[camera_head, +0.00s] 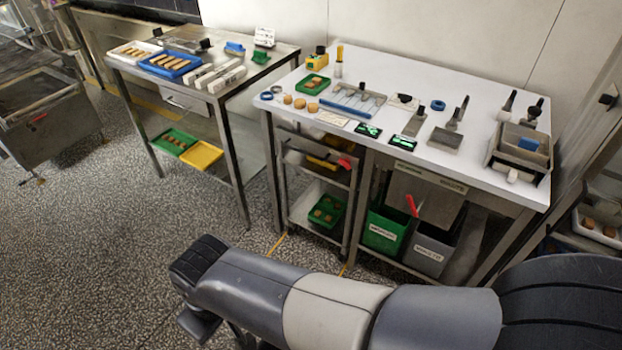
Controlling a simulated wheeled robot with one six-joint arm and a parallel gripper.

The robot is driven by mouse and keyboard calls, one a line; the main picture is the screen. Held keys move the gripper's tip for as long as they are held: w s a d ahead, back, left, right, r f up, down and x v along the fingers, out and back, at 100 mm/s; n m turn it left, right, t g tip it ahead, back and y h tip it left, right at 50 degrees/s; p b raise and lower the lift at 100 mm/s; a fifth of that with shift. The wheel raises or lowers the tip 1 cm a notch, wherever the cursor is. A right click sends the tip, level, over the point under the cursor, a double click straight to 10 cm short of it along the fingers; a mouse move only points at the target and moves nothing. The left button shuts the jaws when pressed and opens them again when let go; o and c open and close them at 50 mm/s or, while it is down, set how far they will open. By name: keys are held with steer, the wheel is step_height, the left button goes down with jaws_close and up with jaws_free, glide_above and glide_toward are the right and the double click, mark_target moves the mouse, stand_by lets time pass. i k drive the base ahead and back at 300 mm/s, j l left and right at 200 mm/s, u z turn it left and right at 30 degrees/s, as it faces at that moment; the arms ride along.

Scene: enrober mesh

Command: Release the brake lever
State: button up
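Three red handles show, and I cannot tell for certain which one is the brake lever. One red handle (38,118) is on the side of the grey wheeled cart (50,145) at the far left. A second red handle (345,163) is at the upper right of the rack trolley (300,215) under the white table. A third, upright red handle (412,205) stands by the bins under the table. My grey arm crosses the bottom of the view, apart from all three.
A white-topped table (455,172) holds trays, tools and small screens. A steel table (215,98) stands left of it, with green (175,142) and yellow (200,155) trays on its lower shelf. Green (384,229) and grey (430,250) bins stand below. The speckled floor at left is clear.

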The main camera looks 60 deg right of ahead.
mark_target(345, 162)
steer(key=l+z, duration=0.4)
steer(key=i+l+z, duration=0.15)
steer(key=l+z, duration=0.2)
steer(key=l, duration=0.25)
